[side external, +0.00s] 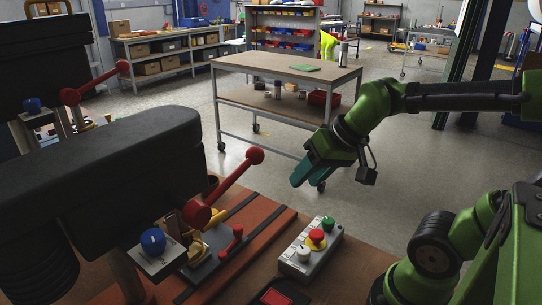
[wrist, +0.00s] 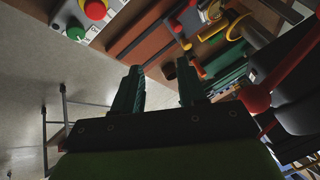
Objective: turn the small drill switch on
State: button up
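A blue knob (side external: 152,241) sits on a light plate beside the near black drill press (side external: 100,170). A second blue knob (side external: 33,105) sits by another black machine (side external: 45,60) at the upper left. I cannot tell which knob is the small drill's switch. My green gripper (side external: 309,172) hangs in the air right of the near drill press, above and beyond the control box, touching nothing. In the wrist view its two teal fingers (wrist: 160,74) stand apart with nothing between them. I cannot make out a blue knob clearly in the wrist view.
A grey control box (side external: 310,250) with white, red and green controls stands on the brown bench. Red ball-ended levers (side external: 235,180) stick out from the near drill press. A wheeled table (side external: 285,68) stands behind. The air around my gripper is free.

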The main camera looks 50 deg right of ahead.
jog(key=o, duration=0.3)
jog(key=w+d+f+m+g, duration=0.1)
jog(key=w+d+g, duration=0.1)
jog(key=d, duration=0.3)
jog(key=shift+w+d+f+m+g+h, duration=0.25)
jog(key=shift+w+f+m+g+h, duration=0.05)
jog(key=shift+w, duration=0.15)
jog(key=w+d+f+m+g, duration=0.2)
jog(key=d+g, duration=0.2)
jog(key=d, duration=0.4)
jog(key=g+y, duration=0.2)
jog(key=g, duration=0.1)
send_near(328, 220)
jog(key=x, duration=0.8)
jog(key=shift+s+f, duration=0.15)
jog(key=shift+f, duration=0.25)
jog(key=c, duration=1)
